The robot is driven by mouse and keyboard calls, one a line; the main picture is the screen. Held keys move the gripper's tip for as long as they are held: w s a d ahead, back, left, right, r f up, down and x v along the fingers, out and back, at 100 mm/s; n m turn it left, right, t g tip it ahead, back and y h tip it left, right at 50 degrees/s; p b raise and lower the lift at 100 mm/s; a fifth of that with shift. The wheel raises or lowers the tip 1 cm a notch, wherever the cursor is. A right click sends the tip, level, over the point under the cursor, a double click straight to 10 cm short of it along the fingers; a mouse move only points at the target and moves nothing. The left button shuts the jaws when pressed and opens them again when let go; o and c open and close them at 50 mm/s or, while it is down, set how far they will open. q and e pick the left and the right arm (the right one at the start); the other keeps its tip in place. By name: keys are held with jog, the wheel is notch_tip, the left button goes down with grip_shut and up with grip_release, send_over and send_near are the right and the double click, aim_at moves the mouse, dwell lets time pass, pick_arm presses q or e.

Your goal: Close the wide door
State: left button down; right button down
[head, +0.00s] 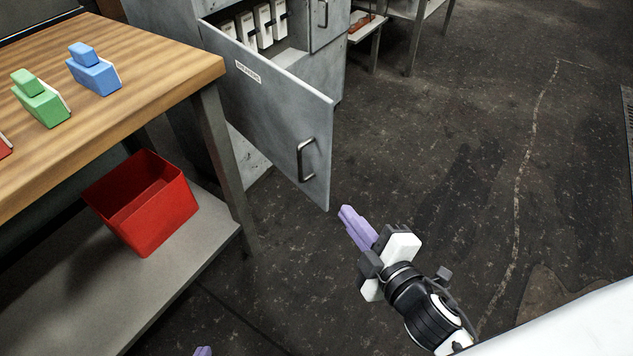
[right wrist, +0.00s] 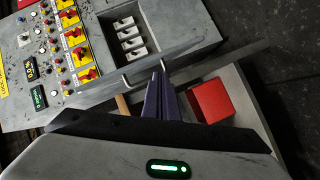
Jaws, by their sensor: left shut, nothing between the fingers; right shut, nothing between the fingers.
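The wide door (head: 270,110) is a grey metal panel with a small label and a bar handle (head: 306,158). It stands swung open from the grey cabinet (head: 325,70), with breakers visible behind it. My right gripper (head: 345,212), with purple fingers, is shut and empty, just off the door's free lower corner in the head view; I cannot tell whether it touches. In the right wrist view its fingers (right wrist: 160,92) point toward the open door (right wrist: 188,51), seen nearly edge-on. My left gripper (head: 203,351) shows only a purple tip at the bottom edge, shut and empty.
The dark floor to the right is clear.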

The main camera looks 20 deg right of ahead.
aim_at(318, 164)
jog(key=w+r+n, duration=0.1)
jog(key=w+n, duration=0.1)
jog(key=w, duration=0.2)
jog(key=w+a+r+n+t+b, duration=0.1)
jog(key=w+n, duration=0.1)
jog(key=w, duration=0.2)
jog(key=w+a+r+n+t+y+b, duration=0.1)
jog(key=w+n, duration=0.1)
jog(key=w, duration=0.2)
jog(key=shift+w+a+r, duration=0.25)
jog(key=shift+w, duration=0.1)
